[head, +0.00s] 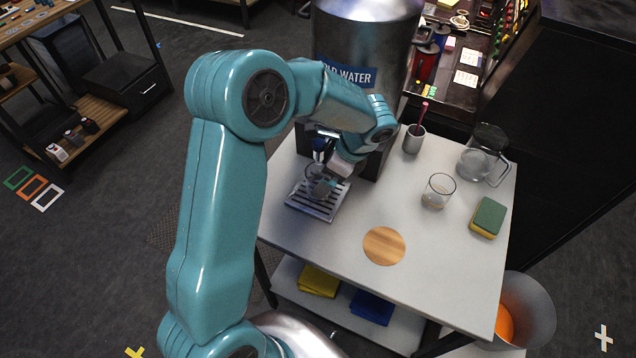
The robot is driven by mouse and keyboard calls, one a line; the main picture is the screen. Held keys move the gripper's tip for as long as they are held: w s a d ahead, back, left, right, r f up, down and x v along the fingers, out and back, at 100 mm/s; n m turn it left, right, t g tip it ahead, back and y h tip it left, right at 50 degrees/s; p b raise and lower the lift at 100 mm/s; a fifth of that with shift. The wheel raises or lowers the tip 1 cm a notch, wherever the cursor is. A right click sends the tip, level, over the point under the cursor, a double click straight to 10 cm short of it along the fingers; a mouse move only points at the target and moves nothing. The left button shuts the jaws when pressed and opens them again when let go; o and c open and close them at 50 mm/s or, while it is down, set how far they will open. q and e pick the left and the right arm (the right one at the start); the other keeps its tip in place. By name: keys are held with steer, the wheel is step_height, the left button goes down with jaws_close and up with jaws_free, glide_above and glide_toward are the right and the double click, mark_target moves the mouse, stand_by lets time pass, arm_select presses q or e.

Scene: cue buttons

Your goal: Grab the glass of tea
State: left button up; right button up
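My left arm reaches in from the lower left, over the white table. Its gripper (328,184) is at a clear glass (315,176) on the drip tray, under the tap of the cold water dispenser. The wrist partly covers this glass, and I cannot tell whether the fingers are closed on it or what is in it. A second clear glass (438,190) stands upright on the table to the right, apart from the gripper, with a little pale content low in it. Neither glass clearly shows tea. My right gripper is not in view.
The metal dispenser (366,30) stands at the table's back. A grey cup (414,139) with a dark red stick, a glass jug (482,155) and a green-yellow sponge (488,218) are on the right. A round wooden coaster (384,246) lies in front, with bare tabletop around it.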

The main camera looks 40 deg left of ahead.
arm_select(q)
steer(key=x, duration=0.3)
steer(key=shift+w+a+f, duration=0.2)
steer(key=shift+w+f, duration=0.05)
steer(key=shift+f, duration=0.15)
steer(key=shift+s, duration=0.15)
steer(key=c, duration=1.3)
